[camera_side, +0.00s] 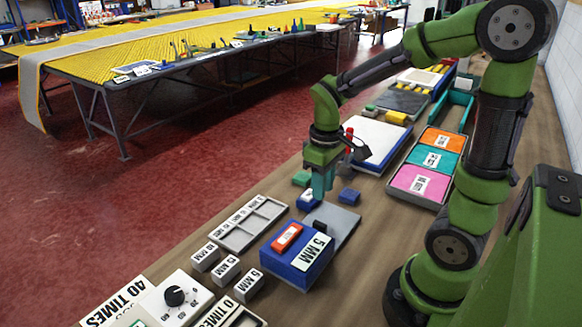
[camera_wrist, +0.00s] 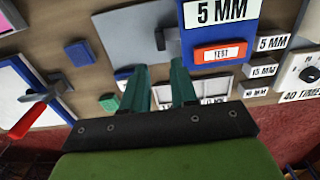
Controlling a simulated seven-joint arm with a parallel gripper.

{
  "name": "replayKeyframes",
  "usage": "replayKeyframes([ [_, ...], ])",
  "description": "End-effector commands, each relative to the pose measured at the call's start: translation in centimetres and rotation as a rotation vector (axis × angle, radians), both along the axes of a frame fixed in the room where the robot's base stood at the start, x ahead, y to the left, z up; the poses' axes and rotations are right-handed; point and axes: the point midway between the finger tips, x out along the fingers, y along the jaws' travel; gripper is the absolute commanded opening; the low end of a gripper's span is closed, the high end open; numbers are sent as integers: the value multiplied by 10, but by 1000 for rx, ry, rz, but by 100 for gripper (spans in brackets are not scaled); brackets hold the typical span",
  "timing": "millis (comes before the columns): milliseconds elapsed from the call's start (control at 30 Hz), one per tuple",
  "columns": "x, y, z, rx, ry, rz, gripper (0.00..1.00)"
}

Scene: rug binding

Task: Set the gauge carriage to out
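The gauge is a blue box (camera_side: 297,254) with a "5 MM" label and a red "TEST" button (camera_side: 286,237). It also shows at the top of the wrist view (camera_wrist: 220,25). A flat grey plate (camera_side: 342,226) lies against it, with a small black knob (camera_side: 318,224) near the box; I take this for the carriage. In the wrist view the knob (camera_wrist: 160,38) stands just beyond my fingertips. My gripper (camera_side: 322,192) points down above and behind the plate, apart from the knob. Its teal fingers (camera_wrist: 160,65) are spread with nothing held between them.
A blue-and-white block (camera_side: 307,201), a green block (camera_side: 301,178) and a blue block (camera_side: 348,196) lie close to my gripper. A grey compartment tray (camera_side: 248,222) and several labelled white blocks (camera_side: 225,270) are left of the gauge. A red-handled tool (camera_wrist: 30,118) lies on a white board.

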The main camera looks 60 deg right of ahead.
Motion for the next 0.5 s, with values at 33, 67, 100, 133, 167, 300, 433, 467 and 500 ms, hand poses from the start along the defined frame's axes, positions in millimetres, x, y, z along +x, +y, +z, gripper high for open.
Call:
replayKeyframes([
  [33,-1,0,-12,2,7,0,28],
  [67,-1,0,-19,1,8,0,28],
  [100,-1,0,-28,2,6,-2,28],
  [133,-1,0,-35,1,7,-1,28],
  [167,-1,0,-41,1,7,-1,28],
  [300,-1,0,-70,2,6,-2,28],
  [433,-1,0,-89,1,4,-2,28],
  [467,-1,0,-93,1,4,-2,28],
  [500,0,0,-97,1,2,-2,28],
])
